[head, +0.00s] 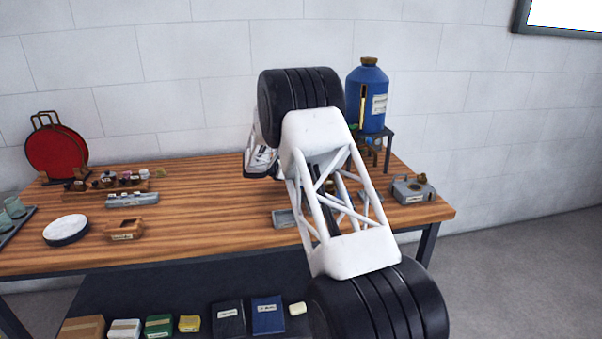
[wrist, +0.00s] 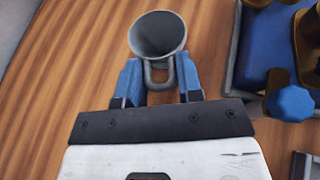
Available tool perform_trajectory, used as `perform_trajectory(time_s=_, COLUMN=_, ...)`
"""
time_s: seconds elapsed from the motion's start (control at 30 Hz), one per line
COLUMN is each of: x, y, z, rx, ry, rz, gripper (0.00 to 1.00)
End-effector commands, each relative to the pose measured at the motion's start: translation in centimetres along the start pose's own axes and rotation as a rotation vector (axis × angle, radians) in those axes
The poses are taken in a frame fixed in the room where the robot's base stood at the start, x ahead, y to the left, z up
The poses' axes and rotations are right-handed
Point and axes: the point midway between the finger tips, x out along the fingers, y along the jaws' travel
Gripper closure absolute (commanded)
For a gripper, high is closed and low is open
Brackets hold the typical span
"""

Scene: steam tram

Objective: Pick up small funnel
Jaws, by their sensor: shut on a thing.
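The small funnel (wrist: 158,32) is a dull grey cone with its wide mouth facing the wrist camera and a loop handle on its near side. My gripper (wrist: 158,77) has its two blue fingers on either side of that loop and is shut on it. The wooden tabletop (wrist: 80,55) shows beneath; I cannot tell whether the funnel touches it. In the head view my arm hides the funnel and the fingers.
A blue tank (head: 367,98) on a stand is at the table's back right. A grey box (head: 412,189) is near the right end. Boxes line the lower shelf.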

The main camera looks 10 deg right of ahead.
Motion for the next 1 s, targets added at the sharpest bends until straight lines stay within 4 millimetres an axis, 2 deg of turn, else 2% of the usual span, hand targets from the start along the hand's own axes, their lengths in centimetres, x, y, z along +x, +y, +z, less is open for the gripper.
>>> perform_trajectory(time_s=0.27, x=0.1, y=-0.1, z=0.0, rx=-0.001, ry=0.001, rz=-0.002, gripper=0.9)
perform_trajectory(time_s=0.47, x=-0.3, y=-0.1, z=1.0, rx=0.001, ry=0.0, rz=-0.001, gripper=0.9)
perform_trajectory(time_s=1.0, x=-3.1, y=0.0, z=7.8, rx=0.001, ry=0.0, rz=0.0, gripper=0.9)
